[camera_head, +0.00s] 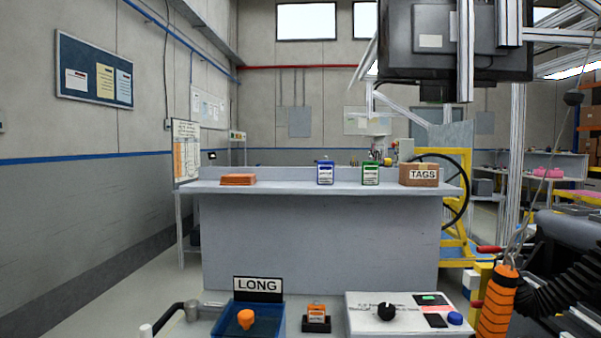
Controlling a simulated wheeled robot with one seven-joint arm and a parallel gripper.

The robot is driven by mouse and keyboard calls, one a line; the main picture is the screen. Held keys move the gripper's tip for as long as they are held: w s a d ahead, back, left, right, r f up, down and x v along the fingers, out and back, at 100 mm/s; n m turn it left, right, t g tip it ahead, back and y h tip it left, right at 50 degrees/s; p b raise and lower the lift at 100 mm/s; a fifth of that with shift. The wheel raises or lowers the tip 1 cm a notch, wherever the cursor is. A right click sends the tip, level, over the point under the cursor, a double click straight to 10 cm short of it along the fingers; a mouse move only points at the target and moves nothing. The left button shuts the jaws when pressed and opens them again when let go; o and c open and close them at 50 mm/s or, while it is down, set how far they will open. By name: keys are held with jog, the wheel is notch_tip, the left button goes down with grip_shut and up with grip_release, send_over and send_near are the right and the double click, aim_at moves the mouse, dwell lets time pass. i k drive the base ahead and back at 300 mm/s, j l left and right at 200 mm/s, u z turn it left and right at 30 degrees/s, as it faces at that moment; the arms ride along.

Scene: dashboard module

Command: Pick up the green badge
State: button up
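The green badge (370,174) stands upright on the far grey workbench (290,188), toward its right half. It has a white face with dark print too small to read. A blue badge (325,173) stands to its left, apart from it. A cardboard box labelled TAGS (419,174) is to its right. My gripper is not in view.
An orange stack (238,179) lies on the far bench's left. Nearer are a blue LONG bin (258,312), an orange badge (316,318) in a dark holder and a white control box (410,315). An orange-handled tool (496,304) hangs at right.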

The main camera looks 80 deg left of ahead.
aim_at(370, 168)
jog(key=u, duration=1.75)
jog(key=i+l, duration=0.45)
jog(key=l, duration=0.25)
jog(key=i+l+u, duration=0.1)
jog(key=u, duration=0.3)
jog(key=i+l+u, duration=0.1)
jog(key=l+u, duration=0.5)
jog(key=u, duration=0.15)
